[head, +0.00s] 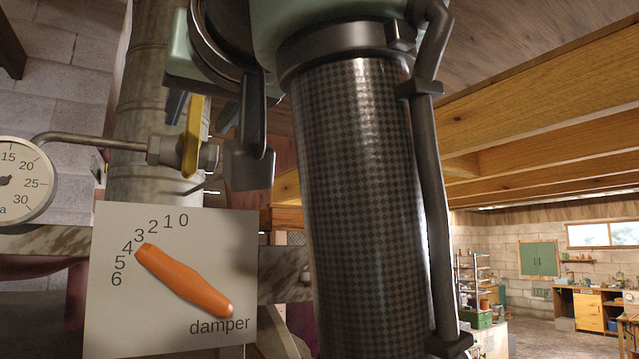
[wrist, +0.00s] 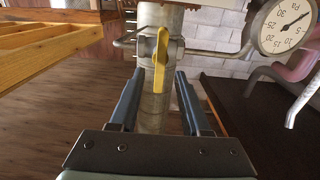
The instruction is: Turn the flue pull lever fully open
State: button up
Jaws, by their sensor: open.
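A yellow lever (head: 193,137) stands upright on a small valve (head: 165,150) in the thin tube between the pressure gauge (head: 16,181) and the flue pipe (head: 135,110). It lies across the tube's line. The lever also shows in the wrist view (wrist: 161,62), which looks turned over. No label names it. My gripper (wrist: 158,76) is open, its two blue fingers to either side of the lever and pipe in that view. It holds nothing. I cannot tell how far the tips are from the lever. In the head view my arm hides part of the gripper.
An orange handle (head: 184,282) on a white plate (head: 222,300) marked "damper" points near 3 to 4, below the valve. Wooden beams (head: 545,120) run at the right. A bench with an orange cabinet (head: 588,310) stands far off at the right.

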aim_at(195, 125)
jog(key=shift+p+x, duration=0.6)
jog(key=shift+x, duration=0.95)
grip_shut()
